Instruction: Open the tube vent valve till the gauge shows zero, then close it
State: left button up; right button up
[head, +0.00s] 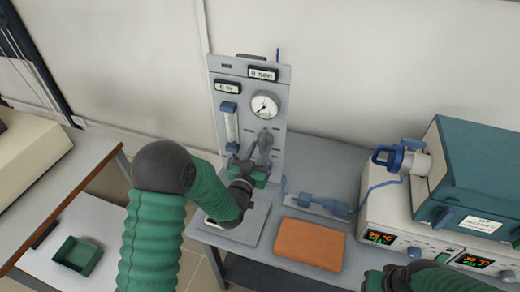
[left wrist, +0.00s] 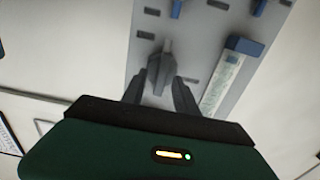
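The grey upright panel (head: 226,76) carries a round white gauge (head: 265,105) with a dark needle, too small to read exactly. Below the gauge is a grey valve (head: 265,143). My left gripper (head: 248,163) is at the panel's lower part, just below and in front of the valve. In the left wrist view the two dark fingers of my left gripper (left wrist: 160,92) stand apart. A grey valve handle (left wrist: 165,62) shows between and beyond them; I cannot tell whether they touch it. My right arm (head: 425,278) shows at the lower right, and its fingers cannot be made out.
A flow tube (head: 230,127) is on the panel's left, close to my left gripper; it also shows in the left wrist view (left wrist: 222,77). An orange-brown slab (head: 310,244) lies on the bench. Furnaces with lit displays (head: 380,237) stand at right. A green tray (head: 77,255) is at left.

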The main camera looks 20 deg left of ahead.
pick_arm(q)
jog(key=shift+w, duration=0.2)
jog(key=shift+a, duration=0.1)
jog(key=shift+c, duration=0.6)
grip_shut()
